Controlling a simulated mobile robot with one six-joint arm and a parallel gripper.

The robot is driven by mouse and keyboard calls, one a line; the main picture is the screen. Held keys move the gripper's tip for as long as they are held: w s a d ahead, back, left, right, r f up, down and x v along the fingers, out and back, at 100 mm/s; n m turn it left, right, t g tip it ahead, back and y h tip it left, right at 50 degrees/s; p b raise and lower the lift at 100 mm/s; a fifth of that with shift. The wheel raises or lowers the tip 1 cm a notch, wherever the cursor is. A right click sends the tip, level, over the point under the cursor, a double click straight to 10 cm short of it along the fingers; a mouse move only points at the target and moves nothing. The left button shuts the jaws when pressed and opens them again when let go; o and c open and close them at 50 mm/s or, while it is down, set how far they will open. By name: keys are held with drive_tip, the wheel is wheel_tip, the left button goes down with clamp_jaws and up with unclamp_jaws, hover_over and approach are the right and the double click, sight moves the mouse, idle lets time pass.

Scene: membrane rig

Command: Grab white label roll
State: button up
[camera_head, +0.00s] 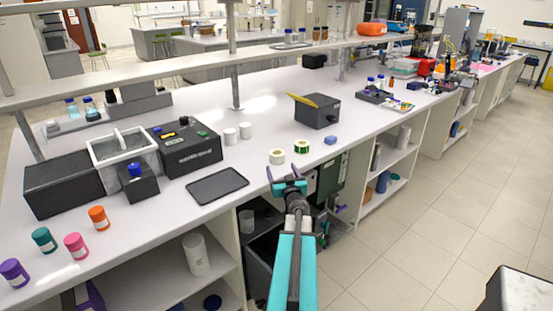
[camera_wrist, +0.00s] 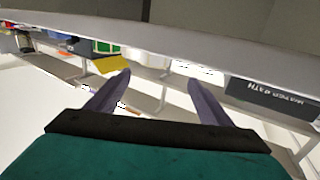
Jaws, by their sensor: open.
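The white label roll (camera_head: 277,156) stands on the white bench near its front edge, in the head view. A roll with a green label band (camera_head: 301,146) stands just right of it and a little farther back. My gripper (camera_head: 283,172) is at the bench's front edge, just on the near side of the white roll. Its two purple fingers are spread with nothing between them, as the wrist view (camera_wrist: 158,82) also shows.
A small blue item (camera_head: 330,140) lies right of the rolls. A black box with a yellow flap (camera_head: 317,112) stands behind them. Two white cups (camera_head: 238,133), a dark tray (camera_head: 217,186) and a black device (camera_head: 186,147) are to the left. An overhead shelf (camera_head: 170,73) spans the bench.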

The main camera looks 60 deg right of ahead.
drive_tip(key=shift+s+d, duration=0.1)
drive_tip(key=shift+d, duration=0.15)
drive_tip(key=shift+x, duration=0.85)
drive_tip(key=p, duration=0.2)
approach(277, 153)
drive_tip(key=shift+w+d+r, duration=0.25)
drive_tip(key=shift+w+d, duration=0.15)
drive_tip(key=shift+w, duration=0.25)
drive_tip(key=shift+w+d+r, duration=0.25)
drive_tip(key=shift+w+d, duration=0.15)
drive_tip(key=shift+w, duration=0.3)
drive_tip(key=shift+p+x, duration=0.45)
drive_tip(key=shift+x, duration=2.1)
drive_tip(key=shift+d+r, duration=0.1)
